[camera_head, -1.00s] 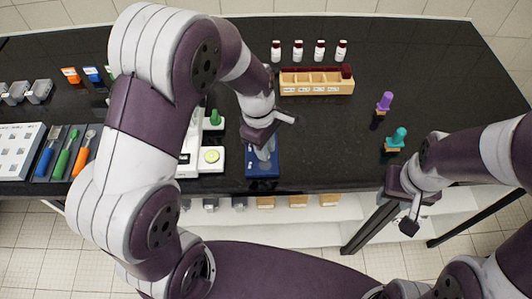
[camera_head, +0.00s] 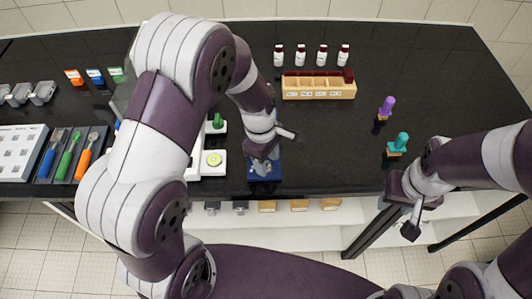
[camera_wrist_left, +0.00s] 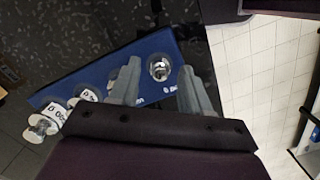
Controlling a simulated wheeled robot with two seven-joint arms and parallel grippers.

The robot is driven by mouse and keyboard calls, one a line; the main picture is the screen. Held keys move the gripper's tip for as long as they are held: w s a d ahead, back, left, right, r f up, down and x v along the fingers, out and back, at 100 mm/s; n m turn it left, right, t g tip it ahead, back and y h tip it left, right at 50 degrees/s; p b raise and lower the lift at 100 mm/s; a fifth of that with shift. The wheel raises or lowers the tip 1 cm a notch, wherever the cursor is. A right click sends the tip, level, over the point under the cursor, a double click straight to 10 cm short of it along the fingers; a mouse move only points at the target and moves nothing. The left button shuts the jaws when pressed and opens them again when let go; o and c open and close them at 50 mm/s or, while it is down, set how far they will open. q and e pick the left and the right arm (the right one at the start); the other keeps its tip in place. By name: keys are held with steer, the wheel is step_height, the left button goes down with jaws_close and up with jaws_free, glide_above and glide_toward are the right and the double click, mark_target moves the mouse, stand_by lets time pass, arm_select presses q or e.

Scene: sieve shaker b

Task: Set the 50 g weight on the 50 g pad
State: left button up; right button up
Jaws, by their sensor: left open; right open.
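The blue weight tray (camera_head: 265,187) lies at the front edge of the black bench in the head view, mostly under my left gripper (camera_head: 263,166). In the left wrist view the tray (camera_wrist_left: 101,72) runs diagonally below the fingers. A shiny metal weight (camera_wrist_left: 159,68) stands on the tray between my open left fingertips, not visibly gripped. My right gripper (camera_head: 411,222) is open and empty at the right, off the bench front.
A wooden rack (camera_head: 318,88) and several capped bottles (camera_head: 300,56) stand behind. A teal-handled tool (camera_head: 398,144) and purple-handled tool (camera_head: 385,107) are at right. The bench between is clear.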

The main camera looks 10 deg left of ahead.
arm_select(q)
step_height(320, 180, up, 11)
steer(key=a, duration=0.1)
steer(key=s+a+f+m+t, duration=0.1)
steer(key=s+a+m, duration=0.2)
steer(key=m, duration=0.4)
steer(key=s+a+f+m+y, duration=0.1)
steer(key=s+a+f+m, duration=0.1)
steer(key=s+m, duration=0.3)
steer(key=a+m, duration=0.1)
steer(key=m, duration=0.1)
steer(key=shift+s+m+t+b, duration=0.3)
steer(key=shift+t, duration=0.1)
